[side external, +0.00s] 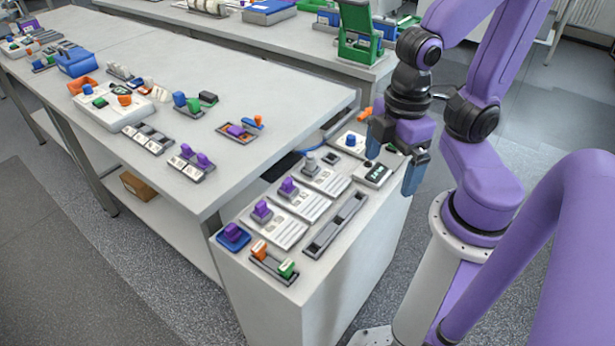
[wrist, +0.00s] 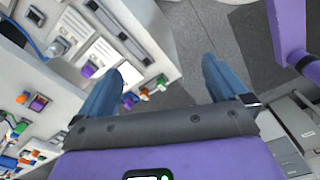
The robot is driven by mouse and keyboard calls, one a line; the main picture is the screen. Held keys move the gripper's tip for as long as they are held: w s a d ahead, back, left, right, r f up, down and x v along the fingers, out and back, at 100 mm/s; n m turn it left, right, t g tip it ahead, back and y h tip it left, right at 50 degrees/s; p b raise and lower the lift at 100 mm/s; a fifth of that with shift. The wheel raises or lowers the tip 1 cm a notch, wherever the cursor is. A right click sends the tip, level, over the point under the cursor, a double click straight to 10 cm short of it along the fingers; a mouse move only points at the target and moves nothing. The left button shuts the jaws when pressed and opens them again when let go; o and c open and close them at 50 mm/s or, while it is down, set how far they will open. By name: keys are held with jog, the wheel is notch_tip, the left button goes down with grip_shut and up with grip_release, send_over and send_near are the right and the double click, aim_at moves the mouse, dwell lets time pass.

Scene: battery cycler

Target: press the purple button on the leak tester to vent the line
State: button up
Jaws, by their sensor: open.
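Several purple knobs or buttons show in the side view, and I cannot tell which belongs to the leak tester. One purple button (side external: 288,186) and another purple button (side external: 262,209) stand on white panels on the near cabinet. A third purple button (side external: 232,232) sits on a blue base at the cabinet's corner. My gripper (side external: 397,158) is open and empty at the cabinet's far right end, apart from these buttons.
A small box with a dark display (side external: 373,174) lies beside my fingers. A grey slotted rail (side external: 334,225) and a tray with orange and green pieces (side external: 274,268) lie on the cabinet. The long bench (side external: 280,105) behind holds more switches and blocks.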

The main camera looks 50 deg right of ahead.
grip_shut()
dwell(1.7)
